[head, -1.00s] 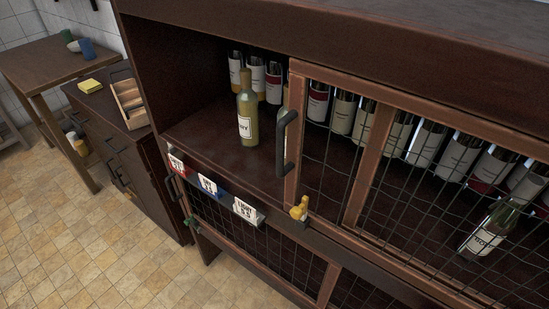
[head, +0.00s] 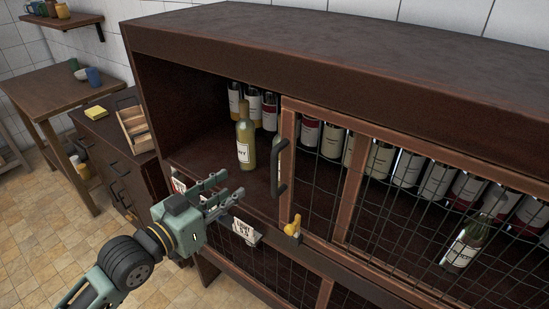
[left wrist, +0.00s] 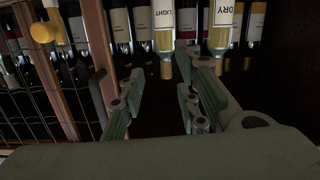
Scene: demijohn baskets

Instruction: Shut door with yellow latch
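The mesh door has a brown wooden frame (head: 287,130) and covers the right part of the cabinet's upper shelf; the left part is open. A dark vertical handle (head: 280,168) is on the door's left edge. The yellow latch (head: 293,226) is on the ledge below that edge; a yellow knob also shows in the left wrist view (left wrist: 43,32), beside the door's frame. My left gripper (head: 233,186) is open and empty, in front of the open part, left of the handle and apart from it. In the left wrist view the handle (left wrist: 98,98) is left of the fingers. My right gripper is out of view.
An olive bottle (head: 245,138) stands in the open part, with several bottles behind it. Another bottle (head: 462,245) leans behind the mesh. Price tags (head: 246,231) line the ledge. A drawer unit with a wooden box (head: 133,128) stands at left. The floor there is free.

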